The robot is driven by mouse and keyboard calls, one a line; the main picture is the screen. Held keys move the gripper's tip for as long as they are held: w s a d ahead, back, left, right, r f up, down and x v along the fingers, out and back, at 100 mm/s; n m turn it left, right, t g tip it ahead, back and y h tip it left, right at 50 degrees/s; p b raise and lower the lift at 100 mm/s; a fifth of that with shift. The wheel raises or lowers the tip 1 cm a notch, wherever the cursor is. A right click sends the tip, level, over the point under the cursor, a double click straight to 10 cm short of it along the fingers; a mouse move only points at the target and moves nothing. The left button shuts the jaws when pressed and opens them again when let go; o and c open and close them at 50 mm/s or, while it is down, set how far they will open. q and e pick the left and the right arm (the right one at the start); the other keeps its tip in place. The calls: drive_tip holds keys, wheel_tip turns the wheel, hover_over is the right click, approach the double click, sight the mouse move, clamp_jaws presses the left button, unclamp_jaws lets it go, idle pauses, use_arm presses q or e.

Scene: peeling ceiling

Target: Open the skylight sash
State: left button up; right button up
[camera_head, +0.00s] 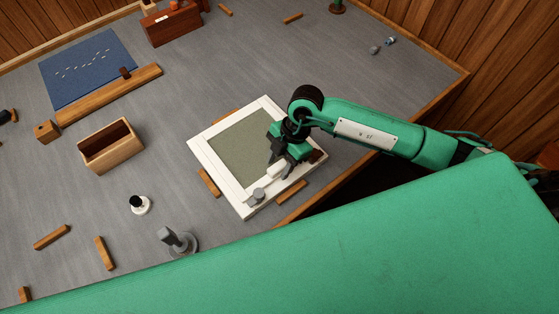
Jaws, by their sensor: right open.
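The skylight sash (208,153) is a white square frame around a grey-green pane, lying on the grey surface and looking flat. A white handle piece (276,171) and a grey knob-like fitting (258,195) sit along its near edge. My right gripper (279,160) reaches in from the right over the near right part of the sash. Its jaws are open close to the white handle piece; I cannot tell whether they touch it. The gripper hides part of the pane and frame. My left gripper is not in view.
Wooden blocks (209,183) lie around the sash. An open wooden box (111,148), a black-and-white knob (139,204) and a grey metal stand (177,241) are to the left. A blue mat (88,68) and a red-brown box (171,24) lie farther back.

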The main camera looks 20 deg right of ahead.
clamp_jaws()
drive_tip(key=shift+r, duration=0.15)
